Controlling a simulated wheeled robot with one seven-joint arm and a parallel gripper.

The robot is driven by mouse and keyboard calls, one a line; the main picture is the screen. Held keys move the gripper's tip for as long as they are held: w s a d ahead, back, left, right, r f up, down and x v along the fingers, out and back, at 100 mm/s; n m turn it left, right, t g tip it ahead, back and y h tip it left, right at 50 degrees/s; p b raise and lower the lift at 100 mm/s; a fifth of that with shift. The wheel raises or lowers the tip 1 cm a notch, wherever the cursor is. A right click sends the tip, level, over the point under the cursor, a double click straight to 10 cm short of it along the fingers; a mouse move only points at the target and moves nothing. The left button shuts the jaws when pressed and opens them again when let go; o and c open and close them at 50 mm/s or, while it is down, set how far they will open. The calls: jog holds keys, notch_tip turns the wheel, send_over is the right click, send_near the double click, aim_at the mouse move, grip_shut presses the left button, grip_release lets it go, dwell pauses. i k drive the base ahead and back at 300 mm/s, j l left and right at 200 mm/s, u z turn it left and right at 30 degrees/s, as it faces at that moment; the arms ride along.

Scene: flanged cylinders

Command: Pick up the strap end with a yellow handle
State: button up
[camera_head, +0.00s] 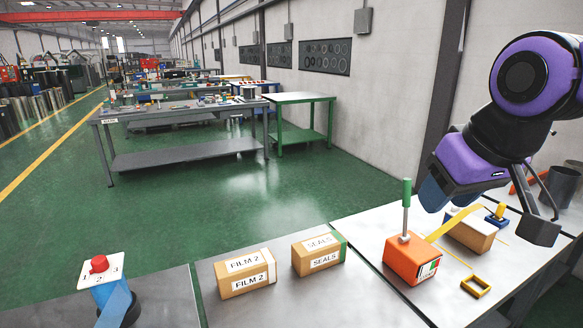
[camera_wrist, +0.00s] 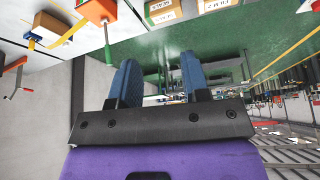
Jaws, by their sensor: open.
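A yellow strap (camera_head: 452,224) slants up and right from beside the orange box (camera_head: 400,262) across a cardboard box (camera_head: 468,236). Near its far end a small yellow upright piece (camera_head: 501,210) stands on a blue base; I cannot tell whether it is the strap end's handle. A green-handled rod (camera_head: 407,193) rises from the orange box. In the wrist view the strap (camera_wrist: 78,27) and orange box (camera_wrist: 97,12) show upside down at the top left. My gripper (camera_wrist: 157,60) is open and empty. In the head view its blue fingers (camera_head: 432,194) hang above the bench, apart from the strap.
A yellow square frame (camera_head: 476,287) lies on the bench in front. Boxes marked SEALS (camera_head: 319,255) and FILM 2 (camera_head: 246,273) stand to the left. A red button (camera_head: 99,263) on a blue and white stand is at far left. A wall runs behind the bench.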

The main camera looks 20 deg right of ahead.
aim_at(500, 210)
jog(key=i+l, duration=0.1)
jog(key=l, duration=0.55)
jog(key=i+l, duration=0.1)
jog(key=l, duration=0.5)
jog(key=i+l, duration=0.1)
jog(key=l, duration=0.55)
jog(key=i+l, duration=0.1)
jog(key=l, duration=0.5)
jog(key=i+l, duration=0.1)
jog(key=l, duration=1.15)
jog(key=i+l, duration=0.15)
jog(key=l, duration=0.5)
